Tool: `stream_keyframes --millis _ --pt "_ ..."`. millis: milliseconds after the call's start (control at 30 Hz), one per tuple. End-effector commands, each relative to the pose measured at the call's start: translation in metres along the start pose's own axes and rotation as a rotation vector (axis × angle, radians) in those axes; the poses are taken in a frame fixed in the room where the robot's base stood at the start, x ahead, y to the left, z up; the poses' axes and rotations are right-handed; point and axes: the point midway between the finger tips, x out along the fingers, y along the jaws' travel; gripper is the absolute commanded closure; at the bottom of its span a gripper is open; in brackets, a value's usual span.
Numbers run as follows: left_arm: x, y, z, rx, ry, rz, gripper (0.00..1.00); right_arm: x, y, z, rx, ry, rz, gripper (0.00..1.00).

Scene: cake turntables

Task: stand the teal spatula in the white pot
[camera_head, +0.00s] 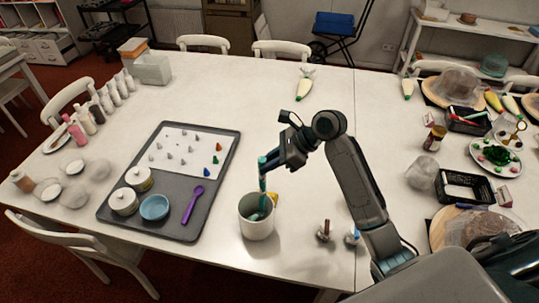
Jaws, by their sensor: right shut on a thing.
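The white pot (257,228) stands on the white table, right of the grey tray. My right gripper (267,162) is above the pot, pointing down, shut on the teal spatula (263,181). The spatula hangs roughly upright, and its lower part is at or inside the pot's mouth. A teal piece (261,213) and a yellow piece show at the pot's rim; I cannot tell whether the teal piece is the spatula's lower end. My left gripper does not show.
The grey tray (226,150) at left holds a white sheet, two lidded jars, a blue bowl (154,208) and a purple spoon (193,205). Two small tools (324,231) stand right of the pot. Bottles line the left edge. The table behind is mostly clear.

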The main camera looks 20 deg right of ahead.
Motion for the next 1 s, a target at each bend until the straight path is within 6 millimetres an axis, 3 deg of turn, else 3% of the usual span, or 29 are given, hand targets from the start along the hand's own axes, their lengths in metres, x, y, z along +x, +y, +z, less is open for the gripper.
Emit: stream_keyframes --millis 1000 --pt "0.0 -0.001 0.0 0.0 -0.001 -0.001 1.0 0.05 0.0 -0.053 0.0 0.0 0.001 1.0"
